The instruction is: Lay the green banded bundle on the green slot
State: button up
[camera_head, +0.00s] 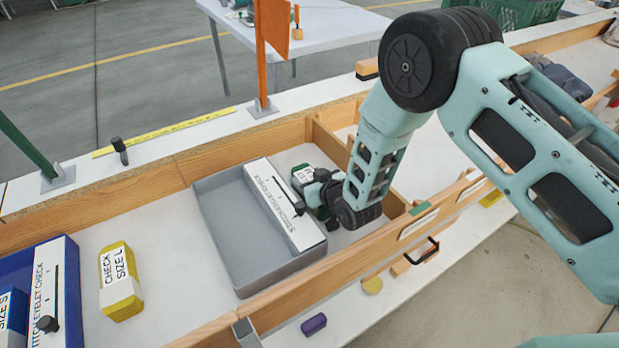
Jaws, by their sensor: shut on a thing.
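A green tab (422,208) sits on the front wooden rail, right of my gripper. I cannot make out a clearly green slot; my arm covers part of the compartment behind that tab.
The grey tray (226,226) has a bare left part and a white board (285,204). A yellow bundle (119,281) lies left of it; a blue tray (72,290) is at far left. Wooden rails, an orange post (262,60) and a purple block (313,324) stand around.

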jog(key=o, duration=1.2)
jog(key=shift+f, duration=0.1)
jog(key=shift+r, duration=0.2)
jog(key=v, duration=0.7)
jog(key=shift+s+d+b, duration=0.15)
jog(key=shift+s+b, duration=0.05)
jog(key=shift+b, duration=0.1)
jog(key=shift+r, duration=0.15)
